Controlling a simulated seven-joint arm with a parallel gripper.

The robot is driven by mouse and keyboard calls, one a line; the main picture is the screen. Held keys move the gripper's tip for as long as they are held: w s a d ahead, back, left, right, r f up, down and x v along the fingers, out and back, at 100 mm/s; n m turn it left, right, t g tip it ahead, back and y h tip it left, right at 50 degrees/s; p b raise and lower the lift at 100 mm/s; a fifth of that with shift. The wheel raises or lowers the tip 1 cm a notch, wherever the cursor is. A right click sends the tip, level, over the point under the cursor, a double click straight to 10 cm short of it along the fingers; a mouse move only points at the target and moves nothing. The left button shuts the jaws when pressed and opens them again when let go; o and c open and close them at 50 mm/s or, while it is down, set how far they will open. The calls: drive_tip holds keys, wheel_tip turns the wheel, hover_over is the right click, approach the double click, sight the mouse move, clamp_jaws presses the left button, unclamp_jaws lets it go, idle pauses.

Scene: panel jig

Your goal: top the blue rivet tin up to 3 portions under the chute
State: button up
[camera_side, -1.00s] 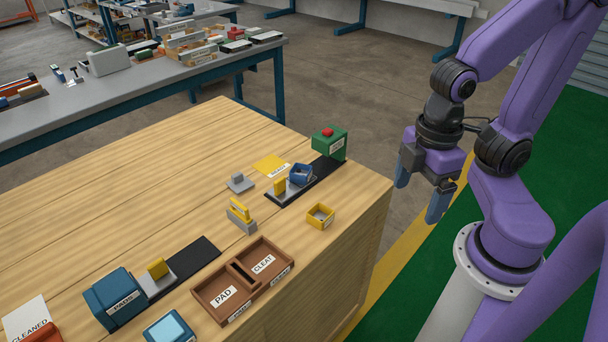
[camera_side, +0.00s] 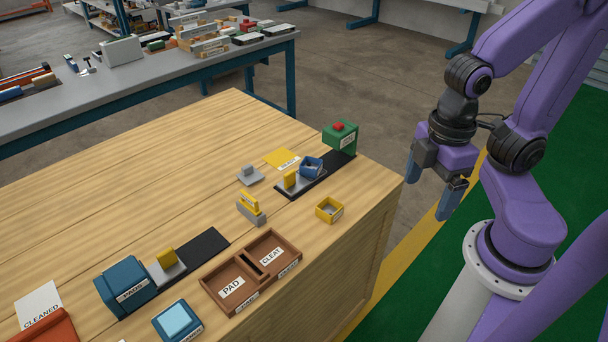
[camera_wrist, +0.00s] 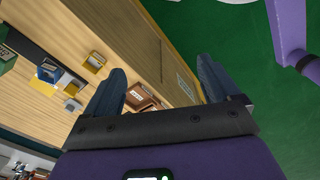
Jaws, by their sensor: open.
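A small blue open tin (camera_side: 312,167) sits on a black strip just in front of a green box with a red button (camera_side: 340,139), which I take to be the chute. How much is inside the tin is too small to tell. The tin also shows at the left of the wrist view (camera_wrist: 48,71). My gripper (camera_side: 428,198) hangs off the right edge of the wooden table, above the floor and apart from the tin. Its blue fingers (camera_wrist: 162,70) are spread with nothing between them.
A yellow tin (camera_side: 330,210) stands near the table's right edge. A grey block with a yellow upright (camera_side: 289,182) stands beside the blue tin. A brown PAD and CLEAT tray (camera_side: 251,272), blue PADS box (camera_side: 126,291) and yellow card (camera_side: 282,158) lie around. The table's back left is clear.

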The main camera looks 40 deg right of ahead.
idle(0.3)
drive_tip(key=c, duration=0.5)
drive_tip(key=shift+w+a+r, duration=0.1)
drive_tip(key=shift+w+a, duration=0.25)
drive_tip(key=shift+w, duration=0.15)
drive_tip(key=c, duration=0.5)
drive_tip(key=shift+o, duration=0.2)
drive_tip(key=w+a, duration=0.3)
drive_tip(key=w, duration=0.2)
drive_tip(key=n, duration=0.5)
hover_over(290, 172)
wheel_tip(290, 172, down, 5)
wheel_tip(290, 172, down, 16)
drive_tip(key=shift+a+f, duration=0.1)
drive_tip(key=shift+f, duration=0.1)
